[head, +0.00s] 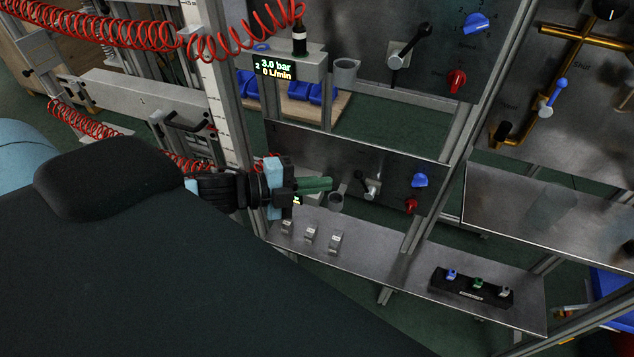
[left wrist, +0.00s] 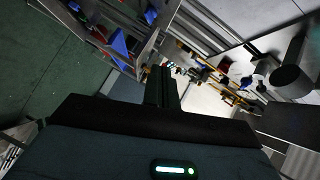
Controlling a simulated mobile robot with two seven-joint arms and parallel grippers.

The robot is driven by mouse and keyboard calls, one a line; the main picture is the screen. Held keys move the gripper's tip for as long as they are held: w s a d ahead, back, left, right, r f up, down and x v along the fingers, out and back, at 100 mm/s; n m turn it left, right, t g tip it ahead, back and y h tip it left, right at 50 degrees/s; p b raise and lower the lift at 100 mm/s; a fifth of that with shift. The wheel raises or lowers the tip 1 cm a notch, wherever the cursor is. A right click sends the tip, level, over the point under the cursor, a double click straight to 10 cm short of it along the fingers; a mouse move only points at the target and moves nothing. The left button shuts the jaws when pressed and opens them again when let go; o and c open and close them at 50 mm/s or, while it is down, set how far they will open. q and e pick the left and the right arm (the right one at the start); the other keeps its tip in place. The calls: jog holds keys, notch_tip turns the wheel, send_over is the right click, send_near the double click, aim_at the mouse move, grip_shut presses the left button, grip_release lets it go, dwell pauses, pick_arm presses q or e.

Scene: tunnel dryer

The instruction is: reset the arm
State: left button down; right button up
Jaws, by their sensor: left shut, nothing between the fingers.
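My left gripper (head: 316,185) is in the middle of the head view, in front of the lower metal panel (head: 345,160). Its green fingers are shut with nothing between them and point to the right, near a grey cup-like holder (head: 336,201) and a black lever (head: 371,187). In the left wrist view the shut fingers (left wrist: 161,85) point up the picture, clear of any object. My right gripper is not in view.
Below the gripper a metal shelf (head: 370,240) carries several small clips (head: 311,232). A black block (head: 472,288) with coloured pieces stands further right. A blue knob (head: 419,180) and red knob (head: 411,206) stick out of the panel. Red coiled hoses (head: 120,32) hang at upper left.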

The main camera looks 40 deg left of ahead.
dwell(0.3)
pick_arm(q)
jog(key=s+d+f+n+g+y, duration=0.1)
jog(key=s+d+f+n+y, duration=0.2)
jog(key=s+f+n, duration=0.7)
jog(key=s+d+f+n+g+y, duration=0.2)
jog(key=s+f+n+y, duration=0.3)
jog(key=s+f+n, duration=0.5)
jog(key=s+d+f, duration=0.1)
jog(key=s+f, duration=0.2)
jog(key=f, duration=0.3)
jog(key=shift+s+d+f, duration=0.15)
jog(key=shift+s+f, duration=0.15)
jog(key=shift+s, duration=0.1)
